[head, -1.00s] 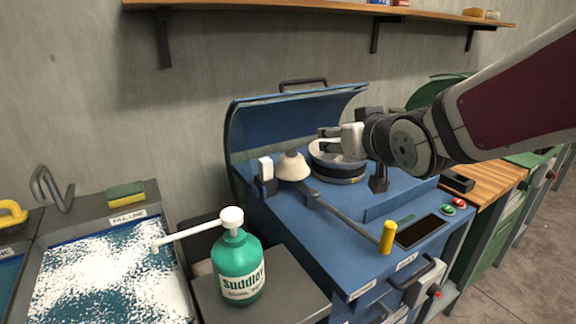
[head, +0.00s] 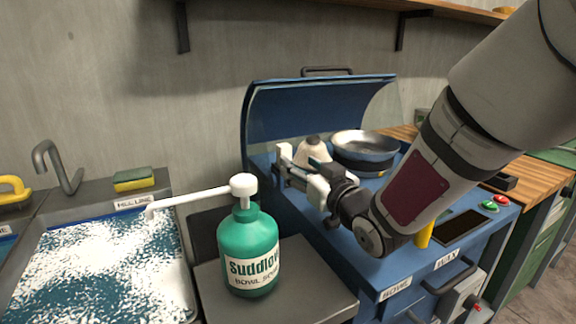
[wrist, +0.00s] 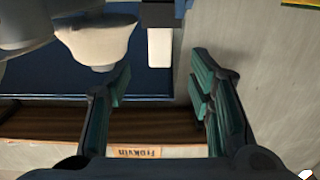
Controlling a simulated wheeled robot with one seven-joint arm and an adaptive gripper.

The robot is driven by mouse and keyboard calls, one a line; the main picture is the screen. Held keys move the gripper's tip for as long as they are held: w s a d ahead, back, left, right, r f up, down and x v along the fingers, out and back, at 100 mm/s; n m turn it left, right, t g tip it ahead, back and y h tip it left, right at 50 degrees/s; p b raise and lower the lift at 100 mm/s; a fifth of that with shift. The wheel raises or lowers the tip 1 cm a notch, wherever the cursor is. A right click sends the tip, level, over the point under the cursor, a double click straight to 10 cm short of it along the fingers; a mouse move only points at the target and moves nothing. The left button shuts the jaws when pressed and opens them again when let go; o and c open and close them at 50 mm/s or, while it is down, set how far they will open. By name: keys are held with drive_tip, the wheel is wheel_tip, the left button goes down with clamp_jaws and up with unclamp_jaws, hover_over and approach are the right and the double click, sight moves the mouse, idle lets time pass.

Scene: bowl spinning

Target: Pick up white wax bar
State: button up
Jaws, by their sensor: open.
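The white wax bar (wrist: 160,47) shows near the top centre of the wrist view, in a dark holder (wrist: 158,14). In the head view its pale top (head: 283,150) shows just beyond my gripper (head: 288,173), which hides the lower part and the holder. My gripper (wrist: 161,82) is open and empty. In the wrist view its green-padded fingers stand left and right of the bar's line, with a gap on both sides. I cannot tell whether the tips reach as far as the bar.
A cream dome-shaped piece (wrist: 98,42) stands close left of the bar in the wrist view. A metal bowl (head: 366,146) sits on the blue machine (head: 262,120), under its raised lid. A green soap pump bottle (head: 248,250) stands at front, left of my arm.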

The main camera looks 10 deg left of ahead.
sight(287, 154)
drive_tip(key=x, duration=0.7)
drive_tip(key=shift+w+a+b, duration=0.15)
drive_tip(key=shift+b, duration=0.2)
drive_tip(key=shift+r, duration=0.1)
clamp_jaws()
